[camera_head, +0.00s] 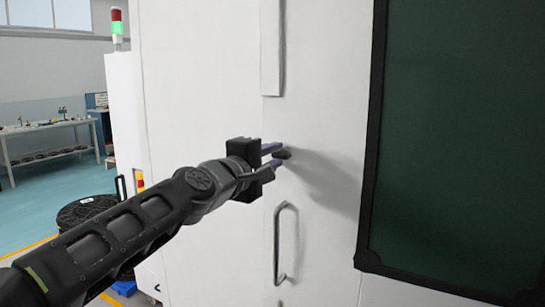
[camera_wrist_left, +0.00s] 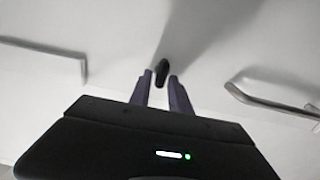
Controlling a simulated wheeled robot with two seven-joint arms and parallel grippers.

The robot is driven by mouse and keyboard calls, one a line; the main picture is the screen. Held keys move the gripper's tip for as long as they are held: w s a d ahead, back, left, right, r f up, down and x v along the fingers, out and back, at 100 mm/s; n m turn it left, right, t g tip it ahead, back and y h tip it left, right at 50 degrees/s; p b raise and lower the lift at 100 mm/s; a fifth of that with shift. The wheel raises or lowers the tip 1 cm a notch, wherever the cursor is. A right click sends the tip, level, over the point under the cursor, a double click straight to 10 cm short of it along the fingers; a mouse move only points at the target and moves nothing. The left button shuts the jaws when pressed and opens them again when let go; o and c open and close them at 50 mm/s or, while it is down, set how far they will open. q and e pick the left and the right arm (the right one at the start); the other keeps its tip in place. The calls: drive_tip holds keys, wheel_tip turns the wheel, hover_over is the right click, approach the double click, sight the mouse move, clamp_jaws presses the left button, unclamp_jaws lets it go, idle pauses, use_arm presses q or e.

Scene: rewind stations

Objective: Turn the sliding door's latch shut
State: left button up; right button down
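The sliding door (camera_head: 325,120) is white with a dark green window. Its latch, a small dark knob (camera_head: 284,154), sits by the door's left seam and also shows in the left wrist view (camera_wrist_left: 161,72). My left gripper (camera_head: 279,156) faces it, with its two purple fingers apart. In the left wrist view the fingertips (camera_wrist_left: 160,78) lie on either side of the latch, with a narrow gap visible beside it. Whether a finger touches it is unclear. The fingers partly hide the latch in the head view. My right gripper is not in view.
A metal pull handle (camera_head: 280,243) stands out from the door below the latch. A raised white strip (camera_head: 272,50) runs above it. The window's black frame (camera_head: 372,140) is to the right. A workbench (camera_head: 45,140) stands far left.

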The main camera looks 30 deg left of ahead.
use_arm(q)
drive_tip(key=shift+o, duration=1.2)
drive_tip(key=s, duration=0.7)
drive_tip(key=shift+s+b, duration=0.3)
drive_tip(key=shift+s, duration=0.1)
